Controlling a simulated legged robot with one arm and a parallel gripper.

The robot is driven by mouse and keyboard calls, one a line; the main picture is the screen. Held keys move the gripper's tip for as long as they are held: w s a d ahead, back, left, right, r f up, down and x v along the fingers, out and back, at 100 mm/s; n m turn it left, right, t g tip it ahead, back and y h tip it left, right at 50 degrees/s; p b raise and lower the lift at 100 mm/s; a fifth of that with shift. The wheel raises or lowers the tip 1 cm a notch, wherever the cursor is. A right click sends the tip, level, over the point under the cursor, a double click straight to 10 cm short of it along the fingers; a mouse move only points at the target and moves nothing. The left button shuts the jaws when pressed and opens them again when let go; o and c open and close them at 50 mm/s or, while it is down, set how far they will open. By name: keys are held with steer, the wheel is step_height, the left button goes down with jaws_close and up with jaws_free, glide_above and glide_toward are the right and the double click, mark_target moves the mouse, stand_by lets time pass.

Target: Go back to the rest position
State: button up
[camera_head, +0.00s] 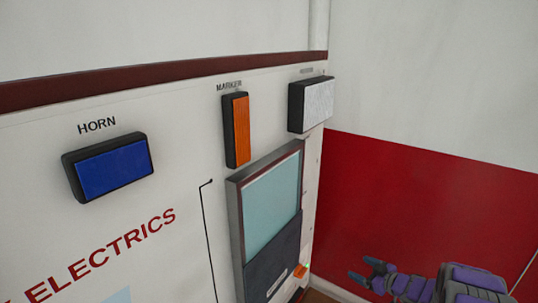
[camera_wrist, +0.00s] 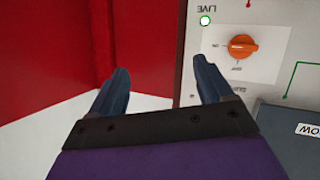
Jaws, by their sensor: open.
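My gripper (camera_head: 375,271) shows at the lower right of the head view, in front of the red wall and apart from the panel. In the wrist view my gripper (camera_wrist: 160,88) has its two dark blue fingers spread wide, with nothing between them. An orange rotary knob (camera_wrist: 242,46) on the white panel lies beyond the right finger, not touched by it. A small orange part also shows low on the panel in the head view (camera_head: 300,271). A green lit lamp marked LIVE (camera_wrist: 205,21) is beside the knob.
The white panel (camera_head: 60,230) carries a blue HORN block (camera_head: 112,168), an orange MARKER block (camera_head: 241,131), a white block (camera_head: 317,101) and a framed screen (camera_head: 272,205). A red and white wall (camera_head: 420,195) stands to the right. Room around the gripper looks free.

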steer(key=d+r+m+h, duration=0.3)
steer(key=d+r+h, duration=0.2)
steer(key=r+h, duration=0.4)
steer(key=s+a+r+m+g+h+b, duration=0.2)
steer(key=s+r+m+g+h, duration=0.15)
steer(key=s+r, duration=0.6)
steer(key=s+a+g+y, duration=0.1)
steer(key=s+a+g, duration=0.2)
steer(key=s+a, duration=0.4)
steer(key=s+a+f+m+g+y, duration=0.1)
steer(key=s+a, duration=0.7)
steer(key=s, duration=1.2)
steer(key=s+a+m+g+y+b, duration=0.1)
steer(key=s+a+g+y, duration=0.2)
steer(key=s, duration=1.1)
steer(key=a+g, duration=0.3)
steer(key=a, duration=0.1)
steer(key=shift+s+a+f, duration=0.25)
steer(key=shift+a+f, duration=0.1)
